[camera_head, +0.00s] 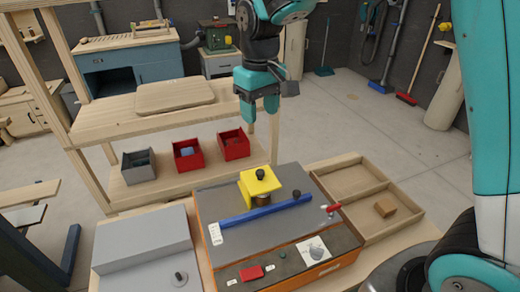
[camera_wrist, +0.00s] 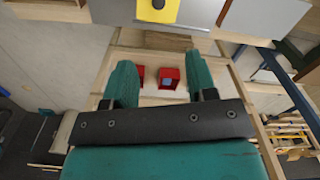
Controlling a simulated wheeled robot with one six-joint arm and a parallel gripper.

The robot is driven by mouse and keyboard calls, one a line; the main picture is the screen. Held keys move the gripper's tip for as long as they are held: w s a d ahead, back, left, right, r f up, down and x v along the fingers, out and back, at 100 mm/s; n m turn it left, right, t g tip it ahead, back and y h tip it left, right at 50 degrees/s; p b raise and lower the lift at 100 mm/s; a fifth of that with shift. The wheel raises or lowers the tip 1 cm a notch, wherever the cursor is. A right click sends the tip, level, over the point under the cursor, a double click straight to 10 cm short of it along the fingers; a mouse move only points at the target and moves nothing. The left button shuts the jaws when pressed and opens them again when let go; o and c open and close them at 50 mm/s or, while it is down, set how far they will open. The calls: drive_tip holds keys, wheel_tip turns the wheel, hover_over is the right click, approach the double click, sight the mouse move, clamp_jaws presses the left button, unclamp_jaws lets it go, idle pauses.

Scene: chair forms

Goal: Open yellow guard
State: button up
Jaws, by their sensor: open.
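The yellow guard (camera_head: 260,184) sits on the grey top of the orange-sided machine (camera_head: 225,205) in the head view. It has a dark knob (camera_head: 261,174) on top, and a brown round part shows below its front edge. In the wrist view the guard (camera_wrist: 157,10) shows at the top edge, partly cut off, with its dark knob. My gripper (camera_head: 258,112) hangs above and behind the guard, apart from it, fingers pointing down. In the wrist view its two teal fingers (camera_wrist: 161,82) are spread with nothing between them.
A blue bar (camera_head: 262,211) crosses the machine top in front of the guard, and a red-handled lever (camera_head: 331,208) stands at right. A wooden tray (camera_head: 385,222) holds a small block. Red bins (camera_head: 188,154) sit on the shelf behind. A grey box (camera_head: 145,240) stands left.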

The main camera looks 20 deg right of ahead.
sight(260, 171)
wheel_tip(260, 171, down, 17)
drive_tip(key=p, duration=0.3)
drive_tip(key=shift+w+d+f, duration=0.1)
drive_tip(key=shift+w+f, duration=0.05)
drive_tip(key=shift+f, duration=0.05)
